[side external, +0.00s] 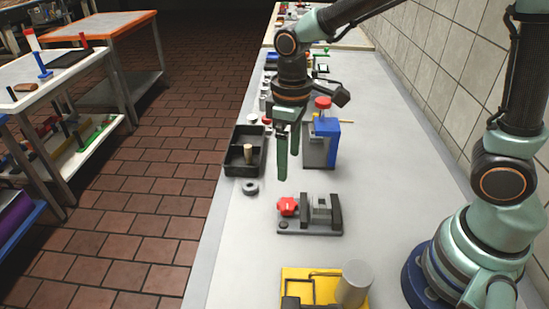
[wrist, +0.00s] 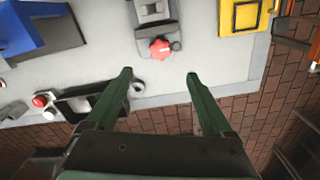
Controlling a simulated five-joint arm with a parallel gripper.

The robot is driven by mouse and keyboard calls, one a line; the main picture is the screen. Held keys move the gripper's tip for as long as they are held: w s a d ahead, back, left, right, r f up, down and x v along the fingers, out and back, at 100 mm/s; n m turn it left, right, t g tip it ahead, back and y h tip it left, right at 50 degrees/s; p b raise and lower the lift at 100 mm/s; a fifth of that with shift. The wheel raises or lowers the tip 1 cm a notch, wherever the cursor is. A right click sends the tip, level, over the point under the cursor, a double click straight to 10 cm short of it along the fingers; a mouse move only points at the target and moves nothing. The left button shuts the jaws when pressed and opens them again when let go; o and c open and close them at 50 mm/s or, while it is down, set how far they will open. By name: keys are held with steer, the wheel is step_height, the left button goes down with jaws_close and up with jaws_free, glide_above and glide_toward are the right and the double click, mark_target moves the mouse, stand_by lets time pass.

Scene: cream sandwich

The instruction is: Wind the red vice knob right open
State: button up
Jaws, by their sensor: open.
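The red vice knob (side external: 288,206) is on the left end of a small grey vice (side external: 322,228) on the bench. In the wrist view the red knob (wrist: 160,49) sits at the near end of the vice (wrist: 152,14), beyond my fingertips. My gripper (side external: 288,179) is open and empty, fingers pointing down, above the bench and behind the knob in the side view. In the wrist view my gripper (wrist: 159,73) has its two green fingers spread wide, with the knob roughly between their lines and apart from them. Nothing hides the knob.
A black tray (side external: 237,168) with a wooden peg and a grey ring (side external: 251,188) lie left of my gripper. A blue and grey block (side external: 322,142) stands behind the vice. The bench's left edge is close by.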

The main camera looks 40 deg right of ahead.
mark_target(287, 203)
steer(key=shift+n, duration=0.3)
step_height(287, 203, down, 12)
steer(key=shift+f, duration=0.1)
stand_by(0.3)
jaws_close()
steer(key=c, duration=1.4)
jaws_free()
steer(key=shift+n, duration=0.4)
steer(key=shift+o, duration=0.2)
steer(key=n, duration=0.4)
steer(key=shift+n, duration=2.6)
